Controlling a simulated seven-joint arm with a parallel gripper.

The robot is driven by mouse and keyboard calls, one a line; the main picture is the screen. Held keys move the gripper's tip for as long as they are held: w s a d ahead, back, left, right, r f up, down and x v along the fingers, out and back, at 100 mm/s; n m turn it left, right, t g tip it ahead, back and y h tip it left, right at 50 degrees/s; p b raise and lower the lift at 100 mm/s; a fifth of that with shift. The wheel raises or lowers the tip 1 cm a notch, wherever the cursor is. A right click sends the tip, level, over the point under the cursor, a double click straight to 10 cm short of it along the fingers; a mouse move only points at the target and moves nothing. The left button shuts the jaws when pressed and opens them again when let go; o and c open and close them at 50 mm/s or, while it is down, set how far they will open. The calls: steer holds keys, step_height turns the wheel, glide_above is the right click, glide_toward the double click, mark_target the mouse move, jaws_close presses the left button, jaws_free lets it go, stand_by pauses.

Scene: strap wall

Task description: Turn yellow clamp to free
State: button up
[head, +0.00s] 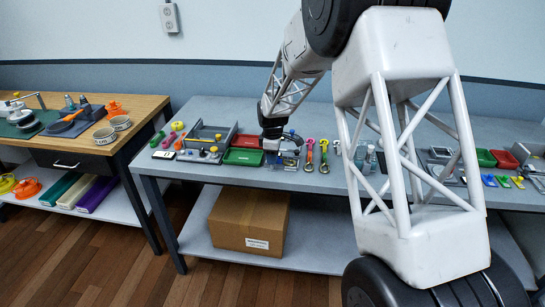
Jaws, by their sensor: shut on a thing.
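My gripper (271,145) is small in the head view and points down at the grey bench, over a small grey and blue fixture (287,157). My gripper is shut on a part there, apparently the yellow clamp. The fingertips are partly hidden, and the contact and the clamp's angle are too small to make out.
A red tray (247,141) and a green tray (243,157) lie just left of the fixture. Several coloured tools, including a red one (310,150), lie close on its right. A grey holder (207,139) stands farther left. A cardboard box (249,221) sits on the lower shelf.

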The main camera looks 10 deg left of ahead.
steer(key=shift+m, duration=0.4)
steer(key=m, duration=0.7)
steer(key=shift+r+m, duration=0.1)
steer(key=shift+m, duration=0.3)
steer(key=m, duration=0.4)
steer(key=shift+m, duration=0.3)
steer(key=m, duration=0.4)
steer(key=shift+m, duration=0.4)
steer(key=o, duration=0.9)
